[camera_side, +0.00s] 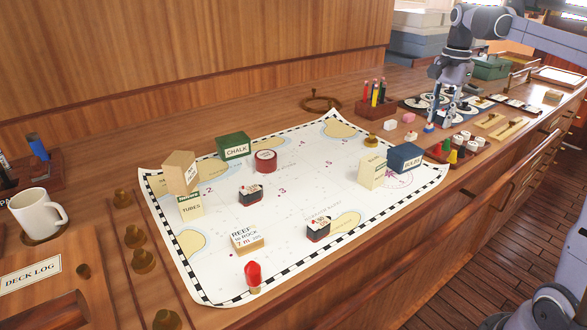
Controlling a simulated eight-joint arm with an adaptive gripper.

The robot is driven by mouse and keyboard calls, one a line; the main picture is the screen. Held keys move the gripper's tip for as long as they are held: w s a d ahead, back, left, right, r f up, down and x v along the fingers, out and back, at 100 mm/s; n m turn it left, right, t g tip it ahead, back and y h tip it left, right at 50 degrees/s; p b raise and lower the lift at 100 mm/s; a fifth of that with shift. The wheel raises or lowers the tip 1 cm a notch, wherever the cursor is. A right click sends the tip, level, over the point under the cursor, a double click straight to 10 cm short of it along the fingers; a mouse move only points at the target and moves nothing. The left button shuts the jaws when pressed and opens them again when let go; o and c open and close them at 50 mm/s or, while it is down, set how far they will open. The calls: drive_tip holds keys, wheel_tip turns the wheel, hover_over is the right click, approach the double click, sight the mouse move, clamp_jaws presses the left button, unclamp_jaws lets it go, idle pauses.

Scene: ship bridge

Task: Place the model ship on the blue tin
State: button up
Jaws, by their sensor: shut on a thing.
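The blue tin (405,158) is a dark blue box with a label, standing at the right end of the chart beside a cream box. My gripper (439,124) is at the back right, beyond the blue tin, pointing down over the counter by the round dials. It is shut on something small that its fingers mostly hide. A small blue and white piece (429,128) shows at the fingertips; I cannot tell if it is the held thing. Two small dark blocks with white tops and red bases, one left (250,193) and one nearer (318,229), stand on the chart; they may be ship models.
The white chart (290,250) also holds a green chalk box (233,146), a red tape roll (265,161), a cream box (372,172) and a red-topped piece (253,276). A pen holder (376,108) stands behind. Red and yellow pieces (450,153) stand right of the blue tin.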

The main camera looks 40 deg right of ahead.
hover_over(401, 152)
wheel_tip(401, 152, down, 5)
drive_tip(key=shift+a+r, duration=0.15)
drive_tip(key=shift+f, duration=2)
drive_tip(key=o, duration=1)
drive_tip(key=shift+f, duration=0.15)
